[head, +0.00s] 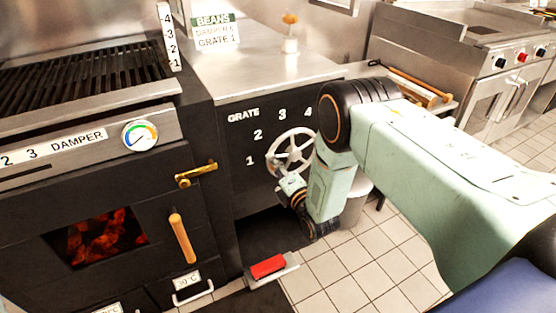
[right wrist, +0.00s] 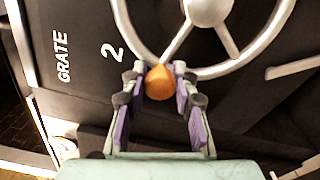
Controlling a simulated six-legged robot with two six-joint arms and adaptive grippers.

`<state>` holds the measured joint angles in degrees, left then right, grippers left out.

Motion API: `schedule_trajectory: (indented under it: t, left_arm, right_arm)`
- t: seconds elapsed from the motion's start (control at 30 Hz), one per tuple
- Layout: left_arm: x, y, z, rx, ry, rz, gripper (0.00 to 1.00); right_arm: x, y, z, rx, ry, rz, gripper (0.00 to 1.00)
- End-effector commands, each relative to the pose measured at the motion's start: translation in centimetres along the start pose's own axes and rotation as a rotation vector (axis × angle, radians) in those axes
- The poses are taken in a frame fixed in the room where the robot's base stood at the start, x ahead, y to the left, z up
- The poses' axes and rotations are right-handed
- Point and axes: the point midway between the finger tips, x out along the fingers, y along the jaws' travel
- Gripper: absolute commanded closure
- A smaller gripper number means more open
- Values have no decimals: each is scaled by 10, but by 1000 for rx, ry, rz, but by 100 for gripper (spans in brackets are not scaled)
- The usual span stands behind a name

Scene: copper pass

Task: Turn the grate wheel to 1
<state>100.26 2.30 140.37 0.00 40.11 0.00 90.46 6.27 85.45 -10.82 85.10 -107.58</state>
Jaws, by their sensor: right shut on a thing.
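The grate wheel (head: 296,152) is a pale metal spoked wheel on the dark front panel, with white numbers 1, 2, 3 and 4 around it. Its rim and hub also show in the right wrist view (right wrist: 205,8). My right gripper (head: 277,170) is at the wheel's left side, near the 1. In the right wrist view my right gripper (right wrist: 160,88) has its purple-padded fingers on both sides of an orange-brown knob (right wrist: 159,82) at the rim, shut on it. In the head view the gripper partly hides the knob and lower-left rim. My left gripper is not in view.
A sign (head: 215,31) reads BEANS, DAMPER 6, GRATE 1. The charcoal oven (head: 60,190) with a brass latch (head: 196,174) and wooden handle (head: 182,238) stands left. A red block (head: 268,265) rests on a grey piece low in front. Tiled floor lies right of it.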

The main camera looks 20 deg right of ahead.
Motion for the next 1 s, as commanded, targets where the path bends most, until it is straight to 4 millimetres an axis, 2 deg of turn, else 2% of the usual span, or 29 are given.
schedule_trajectory:
  t: [0.4, 0.97, 1.0]
  left_arm:
    - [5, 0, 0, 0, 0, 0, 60]
    - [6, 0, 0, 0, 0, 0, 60]
    - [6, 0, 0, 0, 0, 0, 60]
  right_arm:
    - [0, -15, -7, -189, 1, -3, 100]
    - [-1, -18, -7, -218, 1, -5, 100]
    - [-1, -18, -7, -218, 1, -5, 70]
